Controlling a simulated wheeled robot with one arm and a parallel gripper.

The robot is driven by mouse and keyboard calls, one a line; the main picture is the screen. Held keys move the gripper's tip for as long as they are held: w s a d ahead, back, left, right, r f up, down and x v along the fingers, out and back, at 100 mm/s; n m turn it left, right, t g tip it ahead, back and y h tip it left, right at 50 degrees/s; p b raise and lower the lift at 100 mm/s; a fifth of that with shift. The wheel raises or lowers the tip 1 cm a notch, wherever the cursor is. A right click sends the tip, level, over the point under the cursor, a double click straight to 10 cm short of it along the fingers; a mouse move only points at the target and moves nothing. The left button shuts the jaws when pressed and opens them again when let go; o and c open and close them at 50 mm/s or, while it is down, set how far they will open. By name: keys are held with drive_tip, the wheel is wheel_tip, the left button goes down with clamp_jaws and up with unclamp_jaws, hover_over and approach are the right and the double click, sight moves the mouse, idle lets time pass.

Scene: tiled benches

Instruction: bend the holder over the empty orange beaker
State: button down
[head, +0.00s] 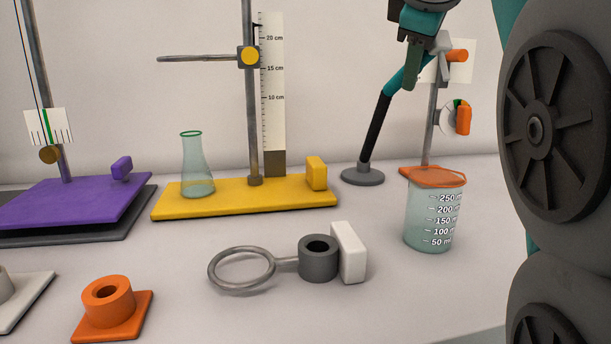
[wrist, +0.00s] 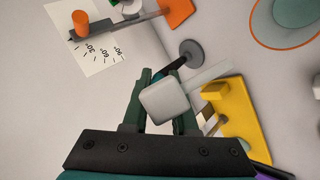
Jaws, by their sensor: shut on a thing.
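The holder is a slim black and teal arm (head: 377,125) on a round grey foot (head: 363,177). It leans up to the right in the head view, behind the orange-rimmed beaker (head: 432,220). My gripper (head: 413,62) is at its upper end. In the wrist view, my dark green fingers (wrist: 160,122) are shut on the holder's pale grey head (wrist: 165,101), which hides part of them. The beaker looks empty and has a printed millilitre scale. Its round rim also shows in the wrist view (wrist: 254,30), apart from the holder's head.
An orange stand with an angle card (wrist: 88,45) is behind the beaker. A yellow stand (head: 240,203) carries a green-rimmed flask (head: 197,172), a ring and a ruler (head: 272,110). A loose grey ring clamp (head: 318,258) lies in front. Bare bench separates it from the beaker.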

idle(0.4)
drive_tip(key=s+f+t+b, duration=0.1)
drive_tip(key=f+t+b, duration=0.1)
drive_tip(key=b, duration=0.4)
drive_tip(key=shift+s+d+b, duration=0.1)
drive_tip(key=shift+b, duration=0.2)
drive_tip(key=shift+f+b, duration=0.15)
drive_tip(key=shift+b, duration=0.15)
idle(0.3)
drive_tip(key=f+t+b, duration=0.1)
drive_tip(key=b, duration=0.1)
drive_tip(key=f+m+t+b, duration=0.1)
drive_tip(key=b, duration=0.2)
drive_tip(key=shift+s+d, duration=0.1)
drive_tip(key=shift+s, duration=0.25)
drive_tip(key=shift+r, duration=0.1)
